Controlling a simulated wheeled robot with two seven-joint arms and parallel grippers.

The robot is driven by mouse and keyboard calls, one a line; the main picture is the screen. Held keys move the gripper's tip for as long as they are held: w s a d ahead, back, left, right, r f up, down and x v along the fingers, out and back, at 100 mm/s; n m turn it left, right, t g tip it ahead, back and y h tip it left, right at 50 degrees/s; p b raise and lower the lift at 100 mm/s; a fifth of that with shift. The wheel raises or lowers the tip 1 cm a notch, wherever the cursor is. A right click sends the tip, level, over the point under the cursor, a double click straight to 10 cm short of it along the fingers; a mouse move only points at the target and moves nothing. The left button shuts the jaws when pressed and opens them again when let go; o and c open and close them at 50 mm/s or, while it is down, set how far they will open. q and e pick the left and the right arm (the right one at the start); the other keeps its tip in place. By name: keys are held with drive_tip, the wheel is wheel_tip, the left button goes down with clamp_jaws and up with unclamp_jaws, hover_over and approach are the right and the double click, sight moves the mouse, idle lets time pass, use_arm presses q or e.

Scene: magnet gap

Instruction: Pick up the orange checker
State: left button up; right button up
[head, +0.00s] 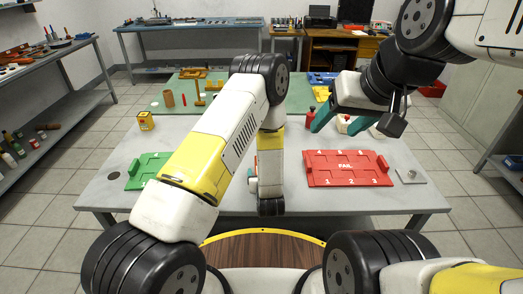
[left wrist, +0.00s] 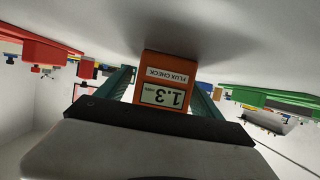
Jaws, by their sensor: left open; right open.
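The orange checker (left wrist: 165,80) shows in the left wrist view, with a "FLUX CHECK" label and a display reading 1.3, upside down in the picture. It sits between the teal fingers of my left gripper (left wrist: 162,85), which is open around it. Whether either finger touches it I cannot tell. In the head view my left arm hides most of the checker and the left gripper. My right gripper (head: 340,126) is open and empty, over the right part of the table.
On the grey table (head: 440,199), a red FAIL tray (head: 346,170) lies right of my left arm and a green tray (head: 148,168) left of it. A yellow tin (head: 146,120) stands at the back left. A small metal plate (head: 411,176) lies at the right.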

use_arm(q)
drive_tip(key=shift+w, duration=0.2)
drive_tip(key=c, duration=1.6)
drive_tip(key=shift+c, duration=0.2)
drive_tip(key=shift+r, duration=0.1)
